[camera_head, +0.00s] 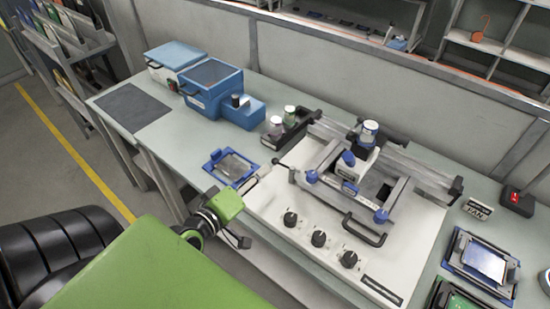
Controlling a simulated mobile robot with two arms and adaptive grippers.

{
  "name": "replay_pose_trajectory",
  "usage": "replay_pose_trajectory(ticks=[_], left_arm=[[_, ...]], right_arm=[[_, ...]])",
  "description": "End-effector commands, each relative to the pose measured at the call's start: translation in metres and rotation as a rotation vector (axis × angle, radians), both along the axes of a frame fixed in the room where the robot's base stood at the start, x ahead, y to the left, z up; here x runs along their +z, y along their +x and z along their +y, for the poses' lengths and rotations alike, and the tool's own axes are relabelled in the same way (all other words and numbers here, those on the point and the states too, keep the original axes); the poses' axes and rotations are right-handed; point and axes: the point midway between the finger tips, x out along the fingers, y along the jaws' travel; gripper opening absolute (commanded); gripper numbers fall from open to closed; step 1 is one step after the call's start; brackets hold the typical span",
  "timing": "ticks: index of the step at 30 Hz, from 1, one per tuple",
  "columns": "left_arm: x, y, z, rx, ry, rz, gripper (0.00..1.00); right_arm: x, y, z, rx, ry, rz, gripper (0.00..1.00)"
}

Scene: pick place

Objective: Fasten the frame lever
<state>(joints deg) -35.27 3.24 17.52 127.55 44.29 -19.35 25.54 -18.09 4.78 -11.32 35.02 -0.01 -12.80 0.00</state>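A pale bench machine (273,237) carries a metal frame (395,203) with blue knobs, including one at its left end (311,176) and one at its front right (381,216). A black bar handle (364,230) sticks out at its front. I cannot tell which part is the frame lever, or whether it is fastened. My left gripper (238,238) is near the machine's left front corner, apart from the frame and handle. It is small and partly hidden by my green arm, so its fingers are unclear. My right gripper is not in view.
A blue tray with a grey plate (232,166) lies left of the machine. Blue boxes (210,88) and a dark mat (131,107) are further left. A blue-edged fixture (484,262) and a red-switched box (517,201) are at right.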

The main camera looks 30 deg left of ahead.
Motion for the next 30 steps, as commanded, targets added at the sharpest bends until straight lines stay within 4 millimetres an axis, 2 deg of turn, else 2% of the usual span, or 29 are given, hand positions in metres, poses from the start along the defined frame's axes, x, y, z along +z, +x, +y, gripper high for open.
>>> replay_pose_trajectory(ticks=[3, 10, 15, 20, 28, 29, 30], left_arm=[[-0.002, 0.022, 0.0, 0.0, 0.0, -0.002, 0.31], [-0.01, 0.058, 0.001, 0.0, 0.0, -0.001, 0.31], [-0.016, 0.077, 0.002, 0.0, 0.002, 0.0, 0.31], [-0.018, 0.084, 0.002, -0.001, 0.002, 0.001, 0.31], [-0.019, 0.085, 0.002, -0.001, 0.002, 0.001, 0.31], [-0.019, 0.085, 0.002, -0.001, 0.002, 0.001, 0.26], [-0.019, 0.085, 0.002, -0.001, 0.002, 0.001, 0.16]], right_arm=[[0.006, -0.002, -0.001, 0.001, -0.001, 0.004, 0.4], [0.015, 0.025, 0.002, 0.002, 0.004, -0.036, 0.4], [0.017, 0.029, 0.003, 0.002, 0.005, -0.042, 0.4], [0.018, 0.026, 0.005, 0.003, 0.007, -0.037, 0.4], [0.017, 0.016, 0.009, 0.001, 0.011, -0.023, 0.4], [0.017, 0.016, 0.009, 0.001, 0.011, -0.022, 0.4], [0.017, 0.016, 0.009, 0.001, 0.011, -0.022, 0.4]])
